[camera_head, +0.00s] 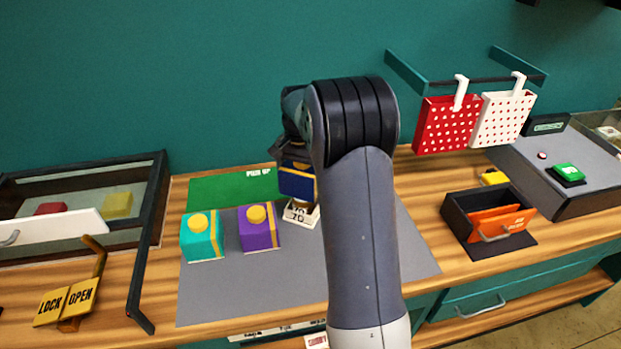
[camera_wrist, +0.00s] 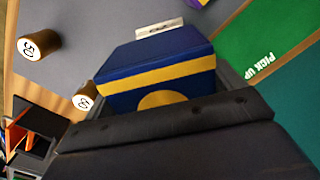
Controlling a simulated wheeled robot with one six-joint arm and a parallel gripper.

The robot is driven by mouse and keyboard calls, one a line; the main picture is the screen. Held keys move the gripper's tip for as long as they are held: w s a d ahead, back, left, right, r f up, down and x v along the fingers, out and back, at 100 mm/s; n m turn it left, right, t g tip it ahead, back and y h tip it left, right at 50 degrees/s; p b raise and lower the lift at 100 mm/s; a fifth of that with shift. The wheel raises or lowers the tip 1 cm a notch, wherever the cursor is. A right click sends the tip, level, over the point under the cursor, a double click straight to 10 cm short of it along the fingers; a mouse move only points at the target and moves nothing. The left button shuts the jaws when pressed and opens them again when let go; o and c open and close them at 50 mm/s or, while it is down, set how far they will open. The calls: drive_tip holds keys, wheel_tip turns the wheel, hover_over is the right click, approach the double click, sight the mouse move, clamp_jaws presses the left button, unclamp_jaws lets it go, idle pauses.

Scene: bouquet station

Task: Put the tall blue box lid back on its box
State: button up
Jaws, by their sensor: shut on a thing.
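The blue lid (camera_wrist: 155,58), with a yellow band and a round yellow knob, sits between the fingers of my gripper (camera_wrist: 165,98) in the wrist view. My gripper is shut on it. In the head view the blue lid (camera_head: 297,182) shows just left of my arm, in front of the green strip and behind a white numbered block (camera_head: 300,214). I cannot make out a separate blue box; my arm and the lid hide the area below. I cannot tell whether the lid touches anything underneath.
A teal box (camera_head: 202,237) and a purple box (camera_head: 259,230) stand left on the grey mat (camera_head: 250,290). Brown weights, one (camera_wrist: 38,46) marked 50, show in the wrist view. A dark-framed case (camera_head: 150,215) stands left. Dotted bags (camera_head: 447,125) hang at right above an open black bin (camera_head: 470,225).

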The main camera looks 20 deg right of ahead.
drive_tip(key=shift+w+d, duration=0.1)
drive_tip(key=shift+w, duration=0.25)
drive_tip(key=shift+w+d+f, duration=0.1)
drive_tip(key=shift+f, duration=0.1)
wheel_tip(320, 180, down, 3)
drive_tip(key=b, duration=0.3)
drive_tip(key=shift+f, duration=0.2)
drive_tip(key=shift+f+b, duration=0.7)
drive_tip(key=shift+f, duration=0.65)
drive_tip(key=shift+f+b, duration=0.5)
drive_tip(key=shift+f, duration=1.1)
idle(2.0)
drive_tip(key=o, duration=0.7)
drive_tip(key=shift+o, duration=0.2)
